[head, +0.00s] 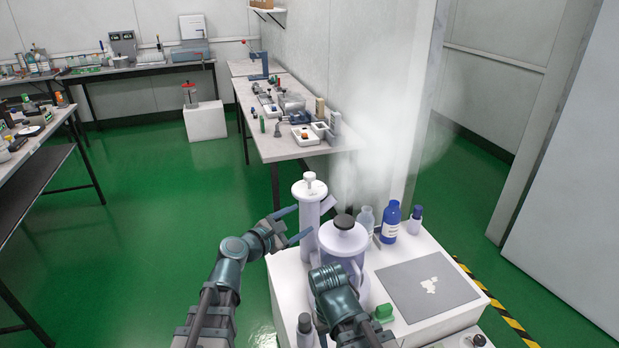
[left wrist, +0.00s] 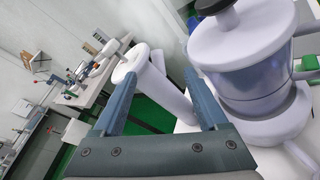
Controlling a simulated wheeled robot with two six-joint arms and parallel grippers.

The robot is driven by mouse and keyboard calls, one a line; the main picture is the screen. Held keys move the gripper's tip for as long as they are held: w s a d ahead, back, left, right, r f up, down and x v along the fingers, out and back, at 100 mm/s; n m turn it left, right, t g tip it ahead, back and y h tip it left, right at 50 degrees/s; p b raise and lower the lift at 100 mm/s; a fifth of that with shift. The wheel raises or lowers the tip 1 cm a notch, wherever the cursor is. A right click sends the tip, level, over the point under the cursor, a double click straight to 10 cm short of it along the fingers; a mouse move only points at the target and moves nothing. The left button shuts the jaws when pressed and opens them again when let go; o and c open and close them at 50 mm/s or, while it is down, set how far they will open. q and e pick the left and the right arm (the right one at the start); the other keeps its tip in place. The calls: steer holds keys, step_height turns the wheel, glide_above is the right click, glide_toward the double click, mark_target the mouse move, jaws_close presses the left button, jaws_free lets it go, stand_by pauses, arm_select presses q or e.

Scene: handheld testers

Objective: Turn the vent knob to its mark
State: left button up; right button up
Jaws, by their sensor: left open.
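A lidded vessel (head: 352,266) with a clear bluish body stands on a white-topped cart. A black knob (head: 345,221) sits on its lid and looks like the vent knob; its top edge shows in the left wrist view (left wrist: 212,5). I cannot make out a mark. My left gripper (head: 292,224) is open and empty, left of the vessel, its fingers towards a white column (head: 308,213). In the left wrist view the column (left wrist: 165,92) appears between the fingers, with no clear contact. My right arm is in front of the vessel; its gripper does not show.
Behind the vessel stand a clear bottle (head: 366,217), a blue bottle (head: 390,222) and a smaller bottle (head: 415,220). A grey mat (head: 410,300) lies to its right. A green item (head: 383,313) is near my right arm. Green floor is free to the left.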

mark_target(307, 178)
arm_select(q)
steer(key=w+a+r+n+t+y, duration=0.1)
steer(key=w+a+r+n+t, duration=0.3)
steer(key=n, duration=0.5)
steer(key=x, duration=1.3)
steer(key=shift+d, duration=0.55)
jaws_close()
